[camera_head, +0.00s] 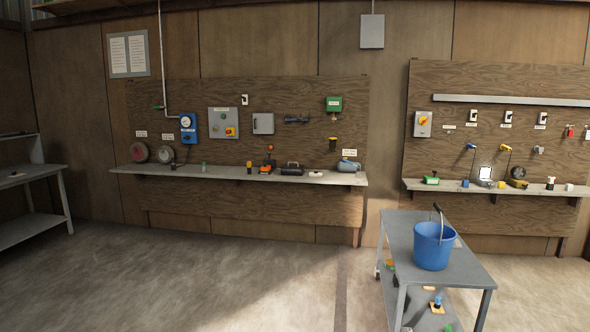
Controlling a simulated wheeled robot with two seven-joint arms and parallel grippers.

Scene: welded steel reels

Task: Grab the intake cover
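I cannot tell for sure which thing is the intake cover. Two round, lid-like discs stand against the wood panel at the left end of the long wall shelf: a reddish one (139,152) and a greyer one (165,154). Both are small in the head view, so their details are unclear. Neither of my grippers is in view.
The long wall shelf (220,173) holds several small tools and a black case (291,169). A grey cart (466,270) with a blue bucket (433,247) stands at right front. A shorter shelf (460,187) is behind it. Open floor (180,270) lies before the long shelf.

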